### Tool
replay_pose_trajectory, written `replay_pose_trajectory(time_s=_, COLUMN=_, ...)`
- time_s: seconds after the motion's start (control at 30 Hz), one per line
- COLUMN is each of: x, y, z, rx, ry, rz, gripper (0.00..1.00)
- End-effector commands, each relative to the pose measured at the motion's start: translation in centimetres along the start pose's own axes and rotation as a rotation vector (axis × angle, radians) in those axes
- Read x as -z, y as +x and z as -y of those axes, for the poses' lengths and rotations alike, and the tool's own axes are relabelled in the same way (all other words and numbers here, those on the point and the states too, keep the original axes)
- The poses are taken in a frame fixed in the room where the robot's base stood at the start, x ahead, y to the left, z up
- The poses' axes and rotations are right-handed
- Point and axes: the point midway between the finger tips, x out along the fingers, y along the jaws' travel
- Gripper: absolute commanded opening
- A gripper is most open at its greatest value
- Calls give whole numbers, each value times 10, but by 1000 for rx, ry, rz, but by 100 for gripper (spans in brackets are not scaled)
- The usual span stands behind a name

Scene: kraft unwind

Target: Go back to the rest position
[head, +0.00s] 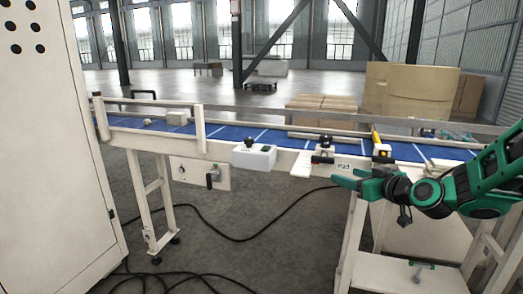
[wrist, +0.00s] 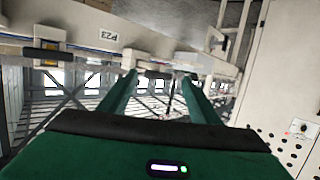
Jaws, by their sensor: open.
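My gripper (head: 345,182) is green and dark, at the right of the head view, in front of the conveyor's near side and apart from it. Its jaws are open and nothing shows between them. In the wrist view the two green fingers (wrist: 158,90) stand apart, and the picture is tilted, with the conveyor frame running across the top. My green and black arm comes in from the right edge of the head view.
A conveyor with a blue belt (head: 225,131) crosses the view, with a white box (head: 254,157) on its near side. A pale cabinet (head: 50,170) stands at left. Cardboard boxes (head: 410,92) are behind. A black cable (head: 240,238) lies on the open floor.

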Motion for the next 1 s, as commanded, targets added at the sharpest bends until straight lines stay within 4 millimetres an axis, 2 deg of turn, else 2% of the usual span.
replay_pose_trajectory(time_s=0.17, x=-34, y=-25, z=0, rx=-5, ry=-1, rz=178, gripper=57)
replay_pose_trajectory(time_s=0.27, x=-61, y=-52, z=-5, rx=-30, ry=20, rz=323, gripper=57)
replay_pose_trajectory(time_s=0.37, x=-92, y=-93, z=-13, rx=-83, ry=75, rz=494, gripper=57)
replay_pose_trajectory(time_s=0.57, x=-144, y=-197, z=-25, rx=-246, ry=267, rz=809, gripper=57)
replay_pose_trajectory(time_s=0.7, x=-170, y=-277, z=-19, rx=-378, ry=460, rz=992, gripper=57)
replay_pose_trajectory(time_s=0.8, x=-182, y=-327, z=-8, rx=-460, ry=600, rz=1092, gripper=57)
replay_pose_trajectory(time_s=0.9, x=-189, y=-363, z=5, rx=-519, ry=714, rz=1164, gripper=57)
replay_pose_trajectory(time_s=1.0, x=-193, y=-384, z=14, rx=-554, ry=790, rz=1207, gripper=57)
